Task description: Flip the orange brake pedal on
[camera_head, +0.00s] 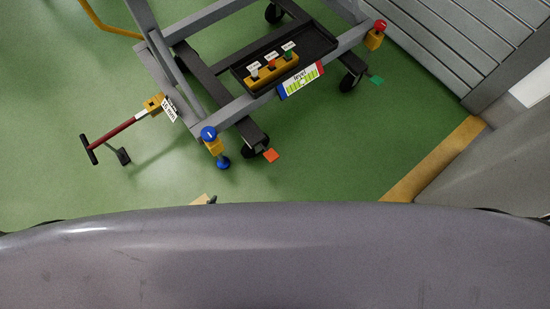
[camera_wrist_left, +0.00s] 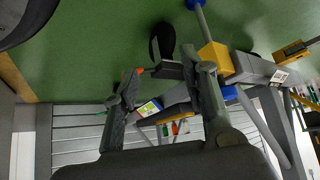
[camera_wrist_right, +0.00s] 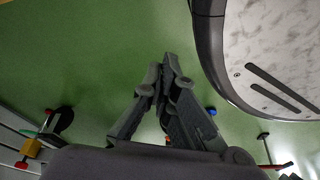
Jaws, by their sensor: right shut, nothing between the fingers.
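The orange brake pedal (camera_head: 270,155) sticks out low beside a black caster wheel (camera_head: 253,148) at the near corner of the grey cart. In the left wrist view, a small patch of the orange pedal (camera_wrist_left: 140,71) shows by the left fingertip. The rest is hidden, and I cannot tell whether they touch. My left gripper (camera_wrist_left: 163,76) is open, its fingers apart near the caster (camera_wrist_left: 162,42). My right gripper (camera_wrist_right: 166,64) is shut and empty above the green floor. Neither gripper shows clearly in the head view, where my grey body covers the bottom.
A blue-topped jack (camera_head: 212,140) stands just left of the caster. A red-handled tow bar (camera_head: 115,131) extends left. A green pedal (camera_head: 377,79) marks another caster. A tray (camera_head: 320,40) sits on the cart. Green floor is open in front.

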